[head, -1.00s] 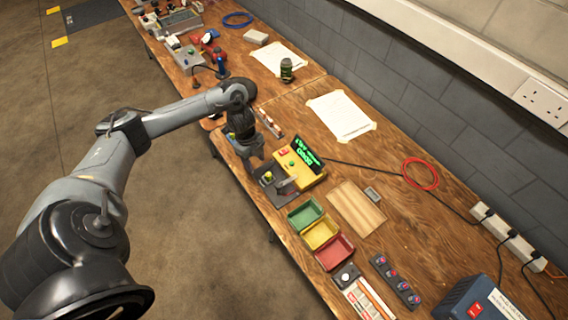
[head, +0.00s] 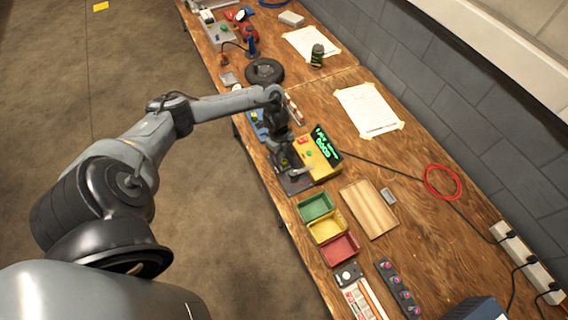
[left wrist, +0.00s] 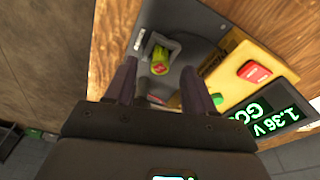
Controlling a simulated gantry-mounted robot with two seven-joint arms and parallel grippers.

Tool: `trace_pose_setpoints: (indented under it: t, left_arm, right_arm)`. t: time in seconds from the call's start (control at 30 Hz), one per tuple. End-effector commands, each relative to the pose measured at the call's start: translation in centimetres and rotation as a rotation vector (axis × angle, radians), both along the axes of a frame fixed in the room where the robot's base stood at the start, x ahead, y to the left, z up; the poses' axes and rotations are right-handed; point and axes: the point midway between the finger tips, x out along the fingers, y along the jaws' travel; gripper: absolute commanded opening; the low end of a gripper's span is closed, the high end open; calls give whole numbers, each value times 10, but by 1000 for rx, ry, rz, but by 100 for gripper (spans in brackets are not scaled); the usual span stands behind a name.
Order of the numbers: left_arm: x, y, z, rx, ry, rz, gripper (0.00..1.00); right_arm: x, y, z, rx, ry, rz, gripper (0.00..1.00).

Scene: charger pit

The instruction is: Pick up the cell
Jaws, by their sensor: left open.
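The cell (left wrist: 160,62) is a small yellow-green cylinder standing in a grey square holder in the left wrist view. The holder is on the dark plate of a yellow tester (head: 322,166), which also shows in the left wrist view (left wrist: 238,62). Its green-lit display (left wrist: 268,118) reads 1.36 V and some further text that is cut off. My left gripper (left wrist: 160,82) is open, its two dark fingers pointing toward the holder on either side of the cell's line. In the head view the left gripper (head: 288,160) is over the tester's plate and partly hides the cell. My right gripper is not in view.
Green (head: 315,207), yellow (head: 328,226) and red (head: 339,249) bins lie in front of the tester. A wooden board (head: 369,208) is to their right. A black wheel-like ring (head: 264,72) lies behind the arm. A cable runs from the tester toward the wall sockets.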

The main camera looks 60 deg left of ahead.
Motion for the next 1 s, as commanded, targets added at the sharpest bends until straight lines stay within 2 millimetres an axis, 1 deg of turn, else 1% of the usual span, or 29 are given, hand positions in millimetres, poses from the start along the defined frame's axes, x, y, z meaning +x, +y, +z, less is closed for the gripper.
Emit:
trace_pose_setpoints:
  t: [0.03,0.1,0.2,0.33,0.53,0.87,0.9,1.0]
  left_arm:
    - [0,-3,-8,-1,1,2,54]
    - [0,-4,-17,-1,2,1,54]
    - [1,-5,-25,1,1,2,54]
    - [1,-5,-29,2,0,0,54]
    - [1,-5,-29,2,-1,0,54]
    - [1,-5,-29,1,-1,0,3]
    - [1,-5,-29,1,-1,0,0]
    - [1,-5,-29,1,-1,0,0]
  right_arm:
    - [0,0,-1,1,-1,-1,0]
    - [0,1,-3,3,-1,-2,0]
    - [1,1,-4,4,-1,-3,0]
    - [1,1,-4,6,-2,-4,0]
    - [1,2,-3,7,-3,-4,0]
    - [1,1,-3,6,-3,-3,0]
    - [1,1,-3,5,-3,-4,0]
    - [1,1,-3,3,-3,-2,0]
